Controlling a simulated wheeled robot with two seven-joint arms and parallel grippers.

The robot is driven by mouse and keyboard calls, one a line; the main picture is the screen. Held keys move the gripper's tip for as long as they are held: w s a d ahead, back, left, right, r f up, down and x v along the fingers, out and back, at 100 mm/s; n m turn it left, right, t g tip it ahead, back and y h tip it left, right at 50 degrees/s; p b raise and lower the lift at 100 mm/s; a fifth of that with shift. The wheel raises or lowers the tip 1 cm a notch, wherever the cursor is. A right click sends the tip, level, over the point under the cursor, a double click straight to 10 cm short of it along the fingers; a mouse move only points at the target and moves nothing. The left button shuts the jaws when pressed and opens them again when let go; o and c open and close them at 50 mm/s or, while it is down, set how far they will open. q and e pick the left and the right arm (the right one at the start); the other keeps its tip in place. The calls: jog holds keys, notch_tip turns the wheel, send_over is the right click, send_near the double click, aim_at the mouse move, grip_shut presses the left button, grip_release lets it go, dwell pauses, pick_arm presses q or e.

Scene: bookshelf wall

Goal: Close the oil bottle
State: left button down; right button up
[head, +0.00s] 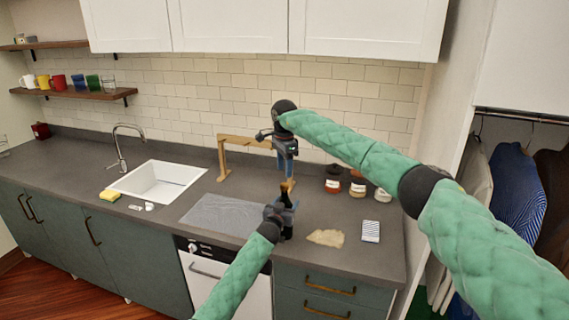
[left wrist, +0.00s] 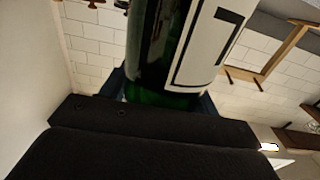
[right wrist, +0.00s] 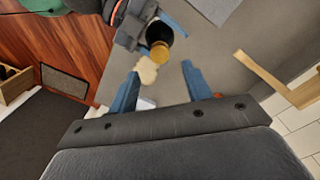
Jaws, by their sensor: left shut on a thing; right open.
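My left gripper (head: 277,214) is shut around the dark green oil bottle (head: 287,205), which stands upright over the counter's front area. Its green glass and white label (left wrist: 212,45) fill the top of the left wrist view. My right gripper (head: 288,158) points down above the bottle. In the right wrist view its blue fingers (right wrist: 160,88) are apart with nothing between them. The bottle's top (right wrist: 159,52) shows there as a round golden-brown end, beyond the fingertips. I cannot tell whether this is a cap or the rim. No separate lid is clearly visible.
A wooden rack (head: 240,138) stands behind the bottle. Several jars (head: 357,188) stand at the back right. A beige cloth (head: 326,238) and a striped folded towel (head: 371,231) lie right of the bottle. A grey mat (head: 222,212) and the sink (head: 158,180) are left.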

aim_at(284, 184)
jog(key=shift+f, duration=3.2)
jog(key=c, duration=1.1)
jog(key=shift+o, duration=0.2)
jog(key=m, duration=2)
grip_shut()
jog(key=m, duration=0.5)
jog(key=shift+m, duration=0.3)
jog(key=o, duration=1.1)
grip_release()
jog(key=shift+c, duration=0.2)
